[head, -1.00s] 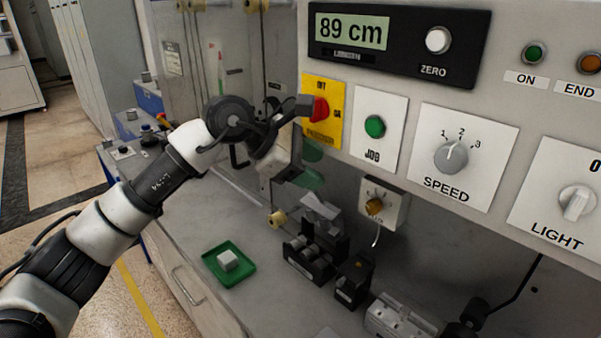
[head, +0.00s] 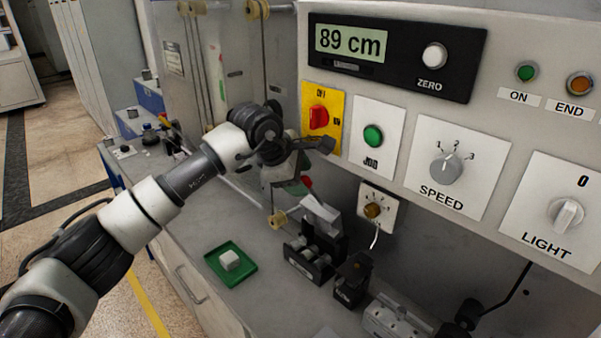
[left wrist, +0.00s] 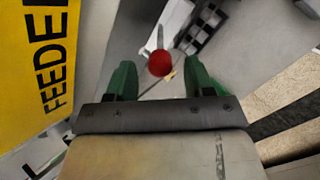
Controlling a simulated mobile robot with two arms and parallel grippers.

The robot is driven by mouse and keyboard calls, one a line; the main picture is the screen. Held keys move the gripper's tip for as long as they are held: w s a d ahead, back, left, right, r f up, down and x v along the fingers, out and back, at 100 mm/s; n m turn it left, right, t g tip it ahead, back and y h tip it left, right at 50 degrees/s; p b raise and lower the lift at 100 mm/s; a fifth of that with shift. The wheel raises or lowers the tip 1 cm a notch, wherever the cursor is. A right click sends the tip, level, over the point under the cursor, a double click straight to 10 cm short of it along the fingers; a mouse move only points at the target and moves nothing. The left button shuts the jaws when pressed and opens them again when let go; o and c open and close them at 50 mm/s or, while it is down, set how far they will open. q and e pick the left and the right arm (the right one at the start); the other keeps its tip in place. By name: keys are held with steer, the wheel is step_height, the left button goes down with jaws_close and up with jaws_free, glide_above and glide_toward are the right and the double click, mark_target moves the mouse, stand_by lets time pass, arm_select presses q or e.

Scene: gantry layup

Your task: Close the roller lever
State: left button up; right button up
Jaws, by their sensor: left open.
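The roller lever's red ball knob (left wrist: 160,63) shows in the left wrist view, between and just beyond my green fingertips, with a thin rod behind it. In the head view the red knob (head: 307,181) peeks out beside my left gripper (head: 296,187); most of the lever is hidden there. The black roller block (head: 309,258) stands below on the bench, with pale rollers and a tilted grey plate above them. My left gripper is open, its fingers on either side of the knob in the picture; I cannot tell whether they touch it. My right gripper is not in view.
The control panel (head: 400,129) overhangs close to the right of my left wrist, with the yellow feeder switch (head: 334,128) nearest. A small dial box (head: 386,197) hangs below. A green tray (head: 247,274) with a white block lies on the bench at front left.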

arm_select(q)
steer(key=shift+w+d+f, duration=0.1)
steer(key=shift+w+f, duration=0.05)
steer(key=shift+f, duration=0.15)
